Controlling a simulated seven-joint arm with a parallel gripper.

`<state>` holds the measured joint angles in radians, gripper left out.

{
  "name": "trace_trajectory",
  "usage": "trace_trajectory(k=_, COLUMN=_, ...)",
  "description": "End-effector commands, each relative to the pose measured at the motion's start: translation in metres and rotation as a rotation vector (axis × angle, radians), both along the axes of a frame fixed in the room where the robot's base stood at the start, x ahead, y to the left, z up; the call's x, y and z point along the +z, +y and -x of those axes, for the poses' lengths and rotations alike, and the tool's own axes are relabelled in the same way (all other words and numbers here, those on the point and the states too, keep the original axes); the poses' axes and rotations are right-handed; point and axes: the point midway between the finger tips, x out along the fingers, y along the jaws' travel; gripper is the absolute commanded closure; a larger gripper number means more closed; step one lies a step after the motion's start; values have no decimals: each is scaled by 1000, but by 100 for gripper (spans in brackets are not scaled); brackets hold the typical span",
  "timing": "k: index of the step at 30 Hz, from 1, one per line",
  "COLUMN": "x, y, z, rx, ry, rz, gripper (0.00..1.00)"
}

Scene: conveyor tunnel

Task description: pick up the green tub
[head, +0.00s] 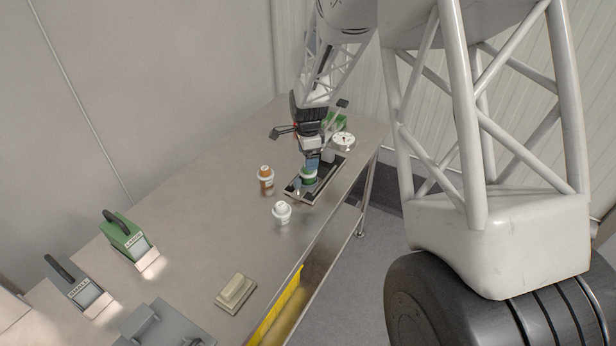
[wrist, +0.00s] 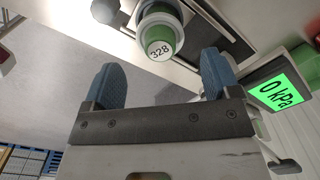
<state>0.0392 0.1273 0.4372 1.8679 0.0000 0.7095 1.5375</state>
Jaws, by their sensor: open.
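The green tub (head: 309,175) stands on a dark-railed tray (head: 298,196) on the metal table in the head view. In the wrist view the green tub (wrist: 166,32) shows a round white face marked 328 and a pale rim. My gripper (wrist: 161,62) is open and empty, with one blue finger on each side and the tub just beyond the fingertips, roughly centred between them. In the head view my gripper (head: 312,160) is right above the tub and partly covers it. I cannot tell whether a finger touches it.
An orange tub (head: 266,175) and a white tub (head: 282,212) stand left and in front of the tray. A round gauge (head: 343,141) is behind it. A green screen reading 0 kPa (wrist: 279,94) is close to my right finger. The middle of the table is clear.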

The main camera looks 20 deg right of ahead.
Motion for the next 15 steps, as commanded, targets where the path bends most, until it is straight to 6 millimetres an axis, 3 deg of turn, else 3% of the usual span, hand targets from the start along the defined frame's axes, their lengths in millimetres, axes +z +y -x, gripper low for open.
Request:
trace_trajectory(k=5, x=-1, y=0, z=0, rx=1, ry=1, rz=0, gripper=17)
trace_trajectory(k=15, x=-24, y=0, z=0, rx=1, ry=1, rz=0, gripper=17)
